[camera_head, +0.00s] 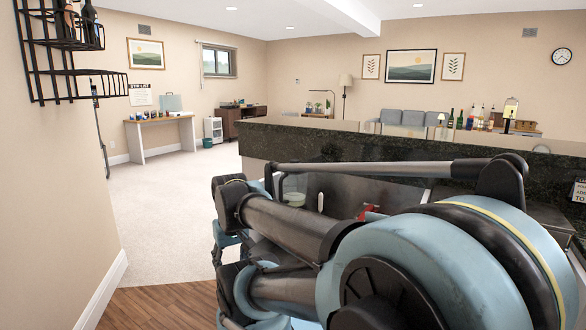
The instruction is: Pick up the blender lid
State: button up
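I cannot make out a blender lid in the head view. A pale rounded object (294,199), like a bowl or a lid, sits on a lower surface behind my arm; it is too small to tell which. A small red object (366,212) shows just above my arm, mostly hidden. My folded arm fills the lower middle and right of the picture. I cannot pick out the fingers of my gripper among its dark and light blue parts.
A dark stone bar counter (400,172) runs across behind my arm. A wall with a black wire rack (75,80) stands close on the left. Open carpet (170,215) lies between that wall and the bar. A wooden table (160,119) stands at the far left.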

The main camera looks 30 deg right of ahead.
jog(key=w+d+r+n, duration=0.1)
jog(key=w+d+r, duration=0.1)
jog(key=w+r, duration=0.3)
jog(key=w+d+r+n, duration=0.1)
jog(key=w+d+r, duration=0.2)
jog(key=r, duration=0.5)
notch_tip(320, 180, up, 25)
jog(key=n+y, duration=0.2)
jog(key=n, duration=0.6)
send_over(295, 157)
jog(key=s+d, duration=0.3)
jog(key=d, duration=0.1)
jog(key=x, duration=1.1)
jog(key=a+x, duration=0.1)
jog(key=x, duration=0.5)
jog(key=shift+s, duration=0.1)
jog(key=shift+r, duration=0.1)
jog(key=c, duration=1.3)
jog(key=shift+o, duration=0.2)
